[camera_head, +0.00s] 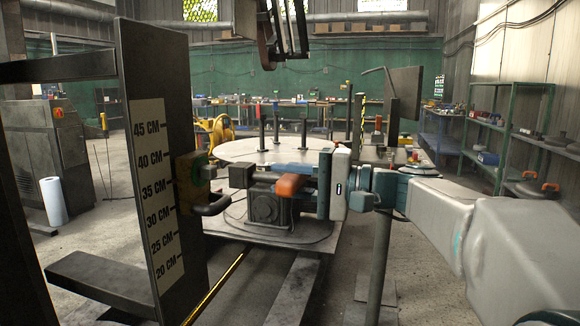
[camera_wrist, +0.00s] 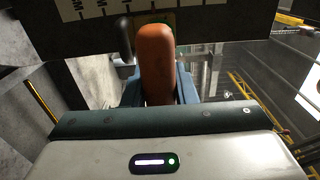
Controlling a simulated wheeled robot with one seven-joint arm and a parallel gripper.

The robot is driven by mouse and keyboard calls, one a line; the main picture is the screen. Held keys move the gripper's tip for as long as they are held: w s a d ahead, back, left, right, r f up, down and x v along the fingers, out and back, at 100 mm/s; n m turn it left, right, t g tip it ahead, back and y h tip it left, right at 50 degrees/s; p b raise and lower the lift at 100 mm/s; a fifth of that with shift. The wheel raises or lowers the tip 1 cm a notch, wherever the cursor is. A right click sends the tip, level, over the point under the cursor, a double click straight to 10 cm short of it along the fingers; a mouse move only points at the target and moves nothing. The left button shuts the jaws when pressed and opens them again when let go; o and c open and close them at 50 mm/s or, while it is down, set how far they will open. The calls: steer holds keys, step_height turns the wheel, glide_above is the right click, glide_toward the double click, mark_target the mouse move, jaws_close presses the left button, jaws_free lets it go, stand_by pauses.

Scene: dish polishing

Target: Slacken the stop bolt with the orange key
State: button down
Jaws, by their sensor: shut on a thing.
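The orange key's thick handle (camera_head: 291,185) is between the fingers of my gripper (camera_head: 308,183), which is shut on it. Dark metal shows left of the handle, towards the upright plate; I cannot tell which part of it is the key. In the wrist view the orange handle (camera_wrist: 156,62) stands upright between the blue fingers (camera_wrist: 155,92), its far end near the scale plate. The stop, a dark block with green and yellow (camera_head: 188,180) and a black handle (camera_head: 212,207), sits on the plate edge. The stop bolt is hard to make out; I cannot tell whether the key touches it.
The tall dark plate (camera_head: 150,80) with a white centimetre scale (camera_head: 160,195) stands at left. Behind my gripper is a round table (camera_head: 240,150) with several dark posts. Green shelves (camera_head: 510,125) stand at right. Some floor (camera_head: 425,265) is clear below my arm.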

mark_target(252, 176)
steer(key=m+p, duration=0.1)
steer(key=p, duration=0.1)
steer(key=m+p, duration=0.3)
steer(key=p, duration=0.2)
steer(key=shift+w+a+r, duration=0.1)
steer(key=shift+a+r, duration=0.2)
steer(key=shift+r, duration=0.05)
steer(key=m+p, duration=0.1)
steer(key=p, duration=0.1)
steer(key=m+p, duration=0.3)
steer(key=p, duration=0.1)
steer(key=shift+w+a+m+p, duration=0.1)
steer(key=shift+a+m+p, duration=0.2)
steer(key=shift+m+p, duration=0.1)
steer(key=m+p, duration=0.1)
steer(key=p, duration=0.1)
steer(key=m+p, duration=0.2)
steer(key=p, duration=0.1)
steer(key=m+p, duration=0.2)
steer(key=p, duration=0.1)
steer(key=shift+w+a, duration=0.1)
steer(key=shift+a, duration=0.15)
steer(key=m+p, duration=0.4)
steer(key=p, duration=0.1)
steer(key=shift+a+f, duration=0.15)
steer(key=shift+w+a+f+b, duration=0.15)
steer(key=shift+a+f+b, duration=0.05)
steer(key=shift+a+b, duration=0.1)
steer(key=shift+w+a, duration=0.15)
steer(key=shift+a, duration=0.2)
